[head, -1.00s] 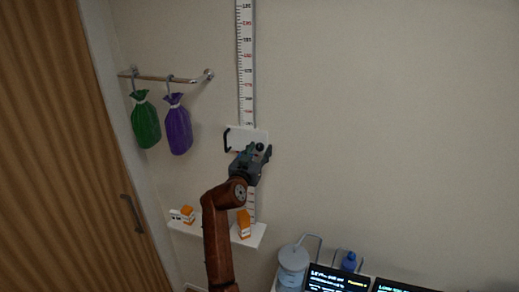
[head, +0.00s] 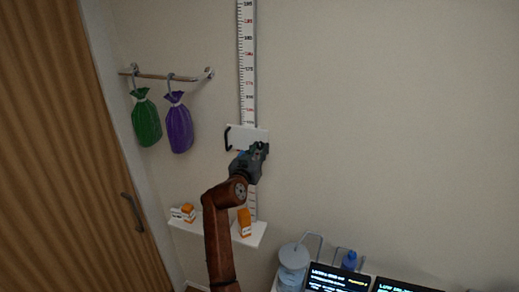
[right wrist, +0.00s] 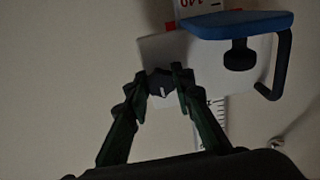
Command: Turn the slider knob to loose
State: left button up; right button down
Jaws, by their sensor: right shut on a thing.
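A white slider plate (head: 236,132) sits on the wall-mounted measuring scale (head: 247,60), with a black handle at its left side. In the right wrist view the slider plate (right wrist: 205,73) shows with a blue headpiece (right wrist: 238,25). A dark knob with a white mark (right wrist: 161,84) sits on the plate between my fingers. My right gripper (head: 262,148) is at the plate's lower right; in the wrist view its two fingers (right wrist: 160,78) are shut on the knob. The head view hides the knob behind the gripper. My left gripper is not in view.
A white shelf (head: 250,236) with small orange-and-white boxes (head: 244,222) is below. Green (head: 146,120) and purple bags (head: 179,127) hang from a rail on the left. A water jug (head: 293,262) and screens (head: 338,279) stand at lower right. The wall to the right is bare.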

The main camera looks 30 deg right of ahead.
jog(key=shift+r+n, duration=0.2)
jog(key=shift+n, duration=0.4)
jog(key=shift+r+n+p, duration=0.1)
jog(key=shift+n+p, duration=0.5)
jog(key=shift+n, duration=0.2)
jog(key=n+p, duration=0.2)
jog(key=n, duration=0.2)
jog(key=shift+r+n, duration=0.1)
jog(key=shift+n, duration=0.2)
jog(key=n+p, duration=0.2)
jog(key=shift+s+n, duration=0.1)
jog(key=shift+n, duration=0.3)
jog(key=n+p, duration=0.3)
jog(key=n, duration=0.1)
pick_arm(q)
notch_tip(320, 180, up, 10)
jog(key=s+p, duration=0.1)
jog(key=shift+p, duration=0.35)
pick_arm(e)
jog(key=shift+n, duration=1.6)
jog(key=shift+f, duration=0.2)
